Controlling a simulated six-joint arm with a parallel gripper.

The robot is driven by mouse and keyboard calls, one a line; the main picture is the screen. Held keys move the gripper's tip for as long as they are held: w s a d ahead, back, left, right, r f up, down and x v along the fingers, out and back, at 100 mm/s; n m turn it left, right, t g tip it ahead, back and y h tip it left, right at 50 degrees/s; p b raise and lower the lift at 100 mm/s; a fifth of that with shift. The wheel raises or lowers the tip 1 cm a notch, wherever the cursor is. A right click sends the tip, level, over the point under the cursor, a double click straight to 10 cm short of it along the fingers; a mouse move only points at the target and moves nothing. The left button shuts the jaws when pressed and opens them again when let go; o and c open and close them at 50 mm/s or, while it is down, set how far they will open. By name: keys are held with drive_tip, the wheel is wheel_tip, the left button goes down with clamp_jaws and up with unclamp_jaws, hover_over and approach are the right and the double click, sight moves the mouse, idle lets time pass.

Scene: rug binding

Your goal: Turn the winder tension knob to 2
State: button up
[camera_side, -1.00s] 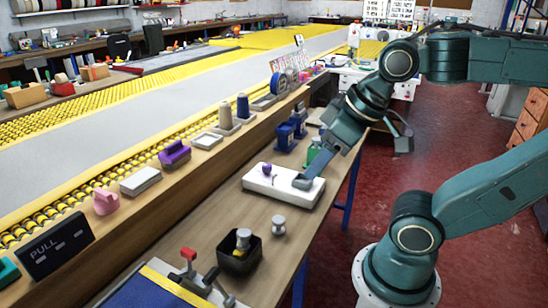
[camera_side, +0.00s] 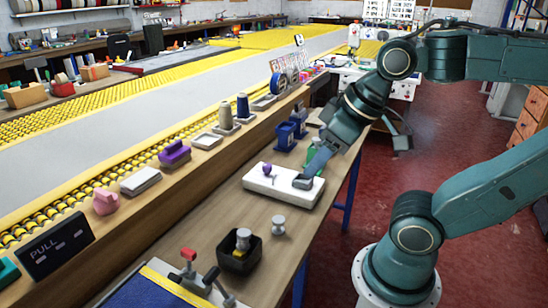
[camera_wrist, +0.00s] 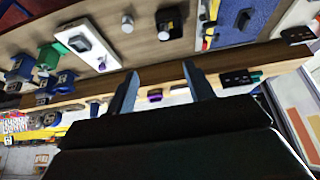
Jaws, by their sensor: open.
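A white base plate (camera_side: 280,192) lies on the wooden bench, with a small purple ball-shaped knob (camera_side: 267,170) and a grey block (camera_side: 303,183) on top. In the wrist view the plate (camera_wrist: 92,54), the grey block (camera_wrist: 80,43) and the purple knob (camera_wrist: 101,65) sit at upper left. I cannot tell which part is the winder tension knob, and no numbers are readable. My gripper (camera_side: 309,177) appears over the plate's right end in the side view; contact cannot be told. In the wrist view its two fingers (camera_wrist: 160,70) are apart with nothing between them.
A silver knob-shaped piece (camera_side: 278,225) and a black box (camera_side: 240,261) stand nearer on the bench. Blue holders (camera_side: 285,136) and a green item (camera_side: 313,152) are behind the plate. A raised wooden ledge (camera_side: 150,205) carries several small objects. The bench left of the plate is clear.

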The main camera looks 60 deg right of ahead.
drive_tip(key=w+d+r+n+g, duration=0.1)
drive_tip(key=w+d+r, duration=0.1)
drive_tip(key=w, duration=0.3)
drive_tip(key=w+d+r+g, duration=0.1)
drive_tip(key=w+d, duration=0.2)
drive_tip(key=w, duration=0.2)
drive_tip(key=n+g, duration=0.3)
drive_tip(key=g, duration=0.1)
hover_over(267, 165)
wheel_tip(267, 165, down, 15)
drive_tip(key=shift+r, duration=0.2)
wheel_tip(267, 165, down, 14)
drive_tip(key=shift+r, duration=0.1)
drive_tip(key=c, duration=1)
